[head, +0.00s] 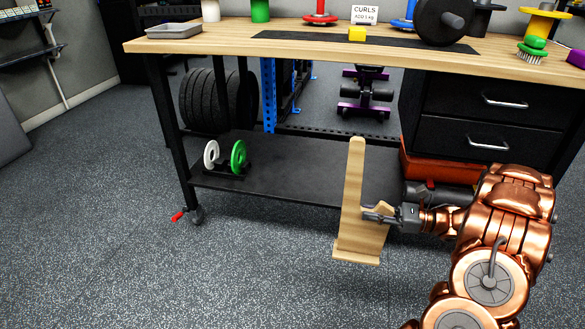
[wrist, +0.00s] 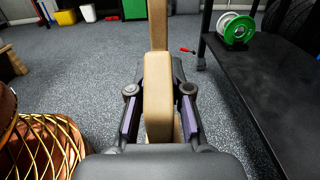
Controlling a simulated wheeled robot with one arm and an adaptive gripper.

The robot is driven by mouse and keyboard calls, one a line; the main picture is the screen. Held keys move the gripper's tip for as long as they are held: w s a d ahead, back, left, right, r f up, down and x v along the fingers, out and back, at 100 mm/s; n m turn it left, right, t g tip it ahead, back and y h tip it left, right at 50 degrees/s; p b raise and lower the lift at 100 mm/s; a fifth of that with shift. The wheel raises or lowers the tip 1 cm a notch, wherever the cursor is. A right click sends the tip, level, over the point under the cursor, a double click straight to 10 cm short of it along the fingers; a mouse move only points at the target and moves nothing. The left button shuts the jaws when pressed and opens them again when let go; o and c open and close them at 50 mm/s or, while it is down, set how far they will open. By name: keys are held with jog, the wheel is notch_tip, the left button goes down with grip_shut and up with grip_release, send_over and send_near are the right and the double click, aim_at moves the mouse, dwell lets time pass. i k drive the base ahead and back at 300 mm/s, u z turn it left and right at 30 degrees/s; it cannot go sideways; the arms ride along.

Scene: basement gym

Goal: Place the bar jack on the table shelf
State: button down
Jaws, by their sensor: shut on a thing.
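The bar jack (head: 352,190) is a pale wooden piece with a tall upright, a flat foot and a short side arm. It is held roughly upright in front of the workbench, left of my arm. My gripper (head: 382,214) is shut on its side arm. In the wrist view, the bar jack (wrist: 158,85) sits between the two dark fingers of my gripper (wrist: 159,108), and its upright rises beyond. The table shelf (head: 275,178) is the black lower board of the workbench, behind the bar jack. The shelf (wrist: 255,90) runs along the right of the wrist view.
A white plate (head: 211,155) and a green plate (head: 239,157) stand in a small rack at the shelf's left. The shelf's middle is bare. A red-orange box (head: 412,168) is at its right, below black drawers (head: 495,105). The wooden tabletop (head: 215,38) overhangs the shelf.

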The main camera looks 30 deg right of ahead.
aim_at(269, 176)
jog(key=u, duration=0.05)
jog(key=i, duration=1.3)
